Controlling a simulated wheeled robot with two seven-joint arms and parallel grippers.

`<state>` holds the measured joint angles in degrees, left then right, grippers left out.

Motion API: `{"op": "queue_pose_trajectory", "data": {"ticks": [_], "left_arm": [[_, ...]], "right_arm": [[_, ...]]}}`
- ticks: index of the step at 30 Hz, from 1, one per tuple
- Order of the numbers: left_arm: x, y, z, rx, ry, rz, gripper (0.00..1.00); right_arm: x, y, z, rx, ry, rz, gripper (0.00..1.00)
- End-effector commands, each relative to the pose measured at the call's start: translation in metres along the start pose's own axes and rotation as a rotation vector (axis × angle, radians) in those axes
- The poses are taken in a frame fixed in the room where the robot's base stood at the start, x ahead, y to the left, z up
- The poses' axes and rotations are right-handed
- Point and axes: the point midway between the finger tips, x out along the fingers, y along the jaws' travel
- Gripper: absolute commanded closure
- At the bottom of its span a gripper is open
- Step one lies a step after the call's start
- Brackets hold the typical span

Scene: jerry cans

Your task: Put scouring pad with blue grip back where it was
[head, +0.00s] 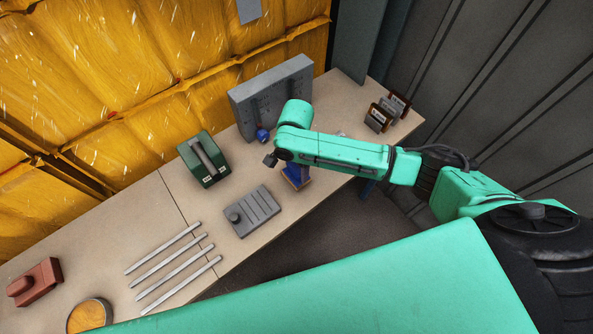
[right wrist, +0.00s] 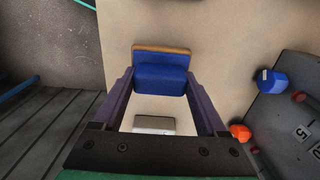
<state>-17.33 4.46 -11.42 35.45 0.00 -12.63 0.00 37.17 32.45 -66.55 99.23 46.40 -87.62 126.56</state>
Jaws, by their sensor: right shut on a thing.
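The scouring pad with blue grip (right wrist: 160,78) is between the two fingers of my right gripper (right wrist: 161,95) in the right wrist view. The fingers press on the sides of its blue grip, and its tan pad edge shows at the far side. In the head view the pad (head: 298,176) shows below the end of my right arm, near the table's front edge; the fingers there are mostly hidden by the arm. I cannot tell whether the pad touches the table. My left gripper is not in view.
A grey upright panel (head: 272,92) with a blue knob (head: 262,135) stands behind the arm. A green jerry can (head: 198,165), a grey slotted block (head: 252,212) and metal bars (head: 162,248) are to the left. Brown-edged dark pieces (head: 377,117) stand at the right end of the table (head: 340,95).

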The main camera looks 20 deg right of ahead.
Motion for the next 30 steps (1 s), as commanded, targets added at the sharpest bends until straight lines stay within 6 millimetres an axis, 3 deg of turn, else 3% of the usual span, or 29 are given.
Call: {"op": "queue_pose_trajectory", "data": {"ticks": [5,14,15,17,26,30], "left_arm": [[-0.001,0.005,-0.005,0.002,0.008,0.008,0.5],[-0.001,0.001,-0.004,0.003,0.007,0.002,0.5],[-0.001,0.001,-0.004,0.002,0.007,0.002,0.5],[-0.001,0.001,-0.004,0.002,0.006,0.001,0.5],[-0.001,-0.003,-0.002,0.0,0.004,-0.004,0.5],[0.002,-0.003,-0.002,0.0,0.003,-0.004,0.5]], "right_arm": [[0.029,0.0,0.001,-0.001,0.0,0.001,0.7],[0.033,0.0,0.001,-0.001,-0.001,0.0,0.7],[0.033,0.0,0.001,-0.001,-0.001,0.0,0.18],[0.032,0.0,0.001,-0.001,-0.001,0.0,0.0],[0.029,0.0,0.0,0.0,-0.001,0.0,0.0],[0.011,-0.001,0.001,-0.001,-0.003,-0.002,0.0]]}}
